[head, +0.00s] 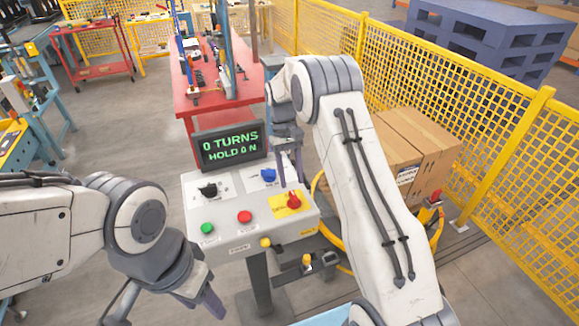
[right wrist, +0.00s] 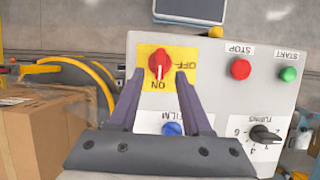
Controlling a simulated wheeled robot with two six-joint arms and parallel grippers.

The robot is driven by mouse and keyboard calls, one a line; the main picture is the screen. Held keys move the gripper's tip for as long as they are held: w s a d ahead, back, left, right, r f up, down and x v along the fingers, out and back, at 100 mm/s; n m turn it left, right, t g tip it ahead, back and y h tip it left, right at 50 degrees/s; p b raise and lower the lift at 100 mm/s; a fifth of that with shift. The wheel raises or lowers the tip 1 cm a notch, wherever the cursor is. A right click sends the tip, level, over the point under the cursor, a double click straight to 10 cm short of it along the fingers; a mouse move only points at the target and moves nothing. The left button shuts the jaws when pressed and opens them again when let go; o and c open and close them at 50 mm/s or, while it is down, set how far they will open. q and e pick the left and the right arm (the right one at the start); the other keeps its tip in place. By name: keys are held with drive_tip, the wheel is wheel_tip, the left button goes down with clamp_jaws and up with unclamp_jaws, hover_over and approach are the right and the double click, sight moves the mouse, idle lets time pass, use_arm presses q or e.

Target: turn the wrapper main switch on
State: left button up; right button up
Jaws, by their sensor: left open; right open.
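The wrapper main switch is a red rotary knob (head: 294,200) on a yellow plate at the right of the sloped control panel (head: 240,241). In the right wrist view, upside down, the knob (right wrist: 159,63) stands upright in the picture, its white mark on the side of the ON label; OFF is to its right. My right gripper (head: 291,178) is open just above the switch. Its two fingertips (right wrist: 160,74) appear on either side of the knob, with gaps; contact cannot be seen. My left gripper (head: 207,303) is open and empty, low in front of the panel's left side.
The lit display (head: 229,146) reads "0 TURNS HOLD 0 N". The panel also has a green start button (head: 207,228), a red stop button (head: 244,217), a black turns knob (head: 208,190) and a blue film knob (head: 268,175). Cartons (head: 435,145) and yellow fencing (head: 455,85) stand right.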

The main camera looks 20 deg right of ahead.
drive_tip(key=shift+b+v, duration=0.35)
drive_tip(key=shift+v, duration=2.3)
